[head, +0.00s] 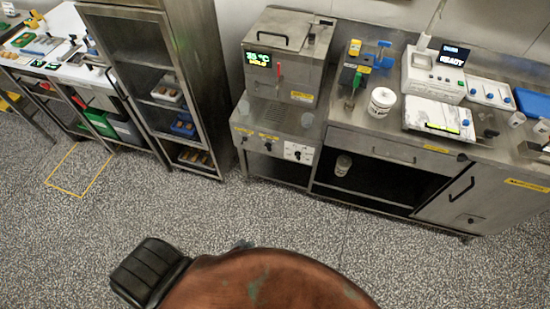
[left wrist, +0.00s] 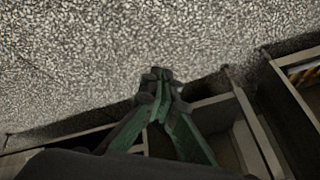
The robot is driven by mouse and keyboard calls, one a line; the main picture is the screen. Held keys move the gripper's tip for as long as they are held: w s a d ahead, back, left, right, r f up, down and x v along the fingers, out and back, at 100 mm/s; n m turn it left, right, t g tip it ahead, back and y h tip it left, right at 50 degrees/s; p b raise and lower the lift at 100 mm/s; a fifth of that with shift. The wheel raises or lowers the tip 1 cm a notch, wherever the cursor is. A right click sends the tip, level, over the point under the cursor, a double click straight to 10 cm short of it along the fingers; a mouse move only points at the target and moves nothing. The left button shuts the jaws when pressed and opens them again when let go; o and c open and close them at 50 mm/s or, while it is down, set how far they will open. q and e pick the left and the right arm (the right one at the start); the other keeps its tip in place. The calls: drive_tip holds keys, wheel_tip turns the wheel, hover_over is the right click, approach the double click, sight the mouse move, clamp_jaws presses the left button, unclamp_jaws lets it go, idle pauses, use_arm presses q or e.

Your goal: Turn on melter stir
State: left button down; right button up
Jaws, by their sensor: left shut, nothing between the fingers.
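The likely melter (head: 283,62) is a steel box with a lidded top handle, a small lit display (head: 258,59) and a red lever (head: 279,74). It stands at the back centre in the head view. Below it, a steel front panel (head: 255,137) carries dark knobs, including one on a white plate (head: 297,153). The knob labels and settings are too small to read. My left gripper (left wrist: 156,76) shows in the left wrist view with its green fingers shut and empty, above speckled floor. It is apart from the melter. My right gripper is not in view.
A steel counter (head: 340,110) to the right holds a white tub (head: 381,102), a device reading READY (head: 435,75) and a scale (head: 438,119). A tall steel rack (head: 160,75) stands left of the melter. The speckled floor (head: 190,215) in front is clear.

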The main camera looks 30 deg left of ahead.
sight(268, 147)
use_arm(q)
drive_tip(key=w+r+m+t+y+b, duration=0.1)
drive_tip(key=w+r+t+b, duration=0.3)
drive_tip(key=w, duration=1.1)
drive_tip(key=w+a+r+t+y+b, duration=0.1)
drive_tip(key=w+r+b, duration=0.5)
drive_tip(key=r, duration=0.6)
drive_tip(key=w+a+r+m+t+y+b, duration=0.1)
drive_tip(key=w+r+t+y+b, duration=0.3)
drive_tip(key=w+r, duration=0.5)
wheel_tip(268, 147, up, 3)
drive_tip(key=shift+w+a+m+t+b, duration=0.3)
drive_tip(key=shift+a+b, duration=0.15)
drive_tip(key=shift+b, duration=0.8)
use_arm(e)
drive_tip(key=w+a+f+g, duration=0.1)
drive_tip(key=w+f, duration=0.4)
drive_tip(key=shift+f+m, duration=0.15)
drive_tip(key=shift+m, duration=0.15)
